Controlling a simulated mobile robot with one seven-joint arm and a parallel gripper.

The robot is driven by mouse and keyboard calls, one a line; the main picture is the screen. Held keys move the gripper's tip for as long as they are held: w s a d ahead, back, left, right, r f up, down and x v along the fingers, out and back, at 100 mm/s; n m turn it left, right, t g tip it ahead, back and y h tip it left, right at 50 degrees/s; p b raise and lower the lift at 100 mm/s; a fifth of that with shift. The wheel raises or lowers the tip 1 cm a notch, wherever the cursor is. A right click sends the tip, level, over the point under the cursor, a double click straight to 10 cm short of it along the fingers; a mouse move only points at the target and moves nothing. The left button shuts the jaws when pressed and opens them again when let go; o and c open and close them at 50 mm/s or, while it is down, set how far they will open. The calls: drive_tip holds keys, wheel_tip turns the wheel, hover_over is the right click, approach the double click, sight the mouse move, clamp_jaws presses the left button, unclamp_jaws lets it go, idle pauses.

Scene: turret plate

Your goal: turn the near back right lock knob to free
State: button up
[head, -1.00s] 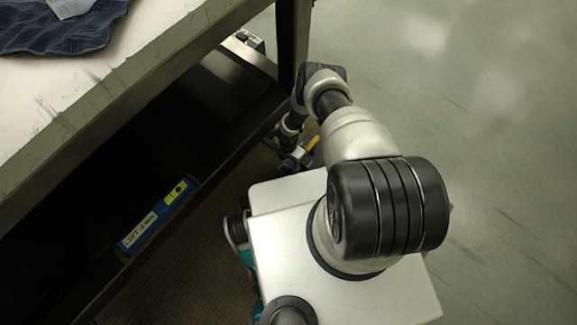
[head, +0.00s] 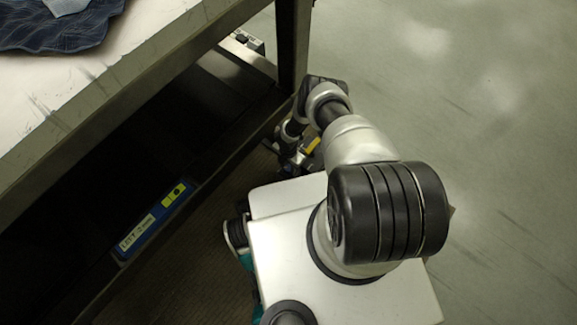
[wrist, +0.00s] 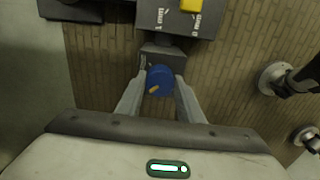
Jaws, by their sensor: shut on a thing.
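A blue lock knob (wrist: 161,76) with a small orange mark on it shows in the wrist view, at the front of a small grey block. My gripper (wrist: 161,84) is shut on this knob, one finger on each side. The orange mark lies toward the knob's lower left. In the head view my gripper is down beside the bench's dark lower part and small there; the knob cannot be made out in that view.
A grey block (wrist: 177,20) with "1 mm" and "0 mm" markings and a yellow piece (wrist: 193,5) is just beyond the knob. Round metal fittings (wrist: 272,78) stand at the right. In the head view, the bench (head: 110,85) and its leg are close to my arm; open floor (head: 480,130) lies right.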

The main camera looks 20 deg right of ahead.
drive_tip(key=shift+m, duration=0.3)
drive_tip(key=m, duration=0.3)
drive_tip(key=shift+m, duration=0.3)
drive_tip(key=m, duration=0.4)
drive_tip(key=shift+m, duration=0.3)
drive_tip(key=m, duration=0.4)
drive_tip(key=shift+m, duration=2.5)
drive_tip(key=o, duration=1.1)
drive_tip(key=shift+r, duration=0.1)
